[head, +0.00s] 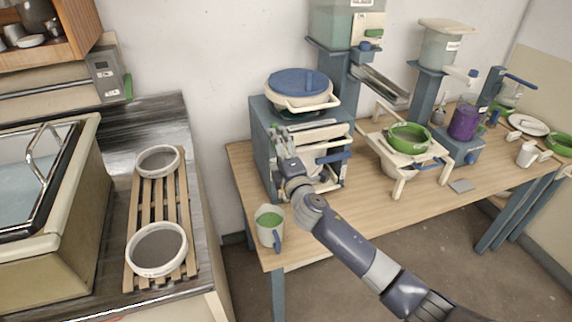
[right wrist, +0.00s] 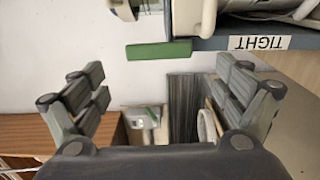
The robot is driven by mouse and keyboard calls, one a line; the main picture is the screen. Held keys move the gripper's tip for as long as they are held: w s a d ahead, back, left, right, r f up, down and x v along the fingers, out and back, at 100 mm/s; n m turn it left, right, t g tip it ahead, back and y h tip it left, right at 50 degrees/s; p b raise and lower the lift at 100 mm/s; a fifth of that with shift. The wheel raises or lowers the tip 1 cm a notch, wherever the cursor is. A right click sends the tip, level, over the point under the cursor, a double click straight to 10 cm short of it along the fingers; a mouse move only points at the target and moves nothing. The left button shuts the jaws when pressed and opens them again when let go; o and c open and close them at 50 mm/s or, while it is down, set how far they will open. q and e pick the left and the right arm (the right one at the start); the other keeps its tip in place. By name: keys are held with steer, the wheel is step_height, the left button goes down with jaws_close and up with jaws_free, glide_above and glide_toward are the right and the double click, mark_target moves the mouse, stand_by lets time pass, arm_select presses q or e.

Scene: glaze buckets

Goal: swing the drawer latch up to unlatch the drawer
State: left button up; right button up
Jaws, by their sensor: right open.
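The blue drawer cabinet (head: 262,125) stands on the wooden table with pale drawer fronts facing me. A blue lever (head: 335,157) lies across its front at the right. My right gripper (head: 283,138) is at the left part of the cabinet front and covers some of it. In the right wrist view, my right gripper (right wrist: 160,98) is open, with nothing between its fingers. A green bar (right wrist: 160,50) lies beyond the fingertips there, apart from them, beside an upside-down "TIGHT" label (right wrist: 262,43). I cannot tell for sure which part is the latch. My left gripper is out of view.
A lidded bucket (head: 298,88) sits on the cabinet. A green bowl (head: 408,138) sits on a white stand to the right. The tabletop between is partly clear.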

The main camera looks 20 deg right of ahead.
steer(key=s, duration=0.7)
steer(key=shift+s+d, duration=0.15)
steer(key=shift+s, duration=0.05)
